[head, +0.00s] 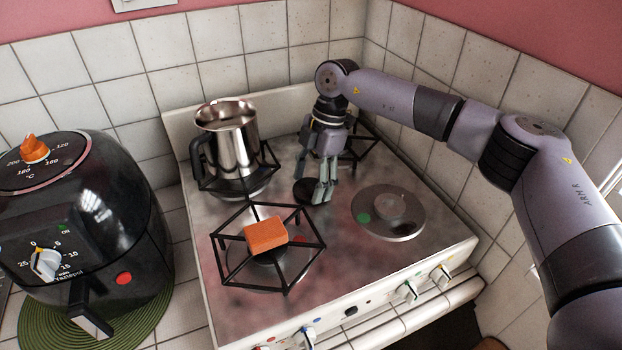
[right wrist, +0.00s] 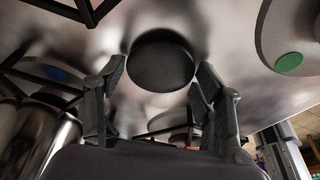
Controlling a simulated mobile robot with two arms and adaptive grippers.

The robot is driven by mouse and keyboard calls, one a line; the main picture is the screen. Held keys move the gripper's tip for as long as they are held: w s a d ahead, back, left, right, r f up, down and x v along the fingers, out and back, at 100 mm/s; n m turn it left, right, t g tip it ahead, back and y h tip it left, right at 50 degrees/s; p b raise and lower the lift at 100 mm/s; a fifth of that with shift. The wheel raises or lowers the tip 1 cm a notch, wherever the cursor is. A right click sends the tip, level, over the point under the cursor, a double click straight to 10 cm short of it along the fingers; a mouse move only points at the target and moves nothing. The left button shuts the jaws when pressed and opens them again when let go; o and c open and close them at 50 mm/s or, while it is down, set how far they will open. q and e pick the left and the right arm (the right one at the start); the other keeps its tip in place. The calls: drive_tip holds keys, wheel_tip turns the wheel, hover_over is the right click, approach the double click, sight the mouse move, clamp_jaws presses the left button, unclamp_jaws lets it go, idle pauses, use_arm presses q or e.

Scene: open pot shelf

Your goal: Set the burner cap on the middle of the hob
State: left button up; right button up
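The burner cap, a flat black disc (head: 305,191), lies on the metal hob (head: 345,285) near its middle, between the burners. My right gripper (head: 318,186) points down at it, partly covering it in the head view. In the right wrist view the cap (right wrist: 160,60) shows between and just beyond the two fingertips of my right gripper (right wrist: 160,72). The fingers stand apart with a narrow gap on each side of the cap, so the gripper looks open. My left gripper is in neither view.
An orange block (head: 266,235) rests on the front-left pan support (head: 228,270). A steel pot (head: 238,150) stands on the back-left burner. A round plate with a green dot (head: 400,228) is at the front right. A black fryer (head: 90,230) stands left; tiled walls close the back and right.

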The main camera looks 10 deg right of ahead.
drive_tip(key=o, duration=0.4)
drive_tip(key=shift+r, duration=0.1)
drive_tip(key=v, duration=1.1)
drive_tip(key=shift+d+r, duration=0.1)
drive_tip(key=shift+r, duration=0.3)
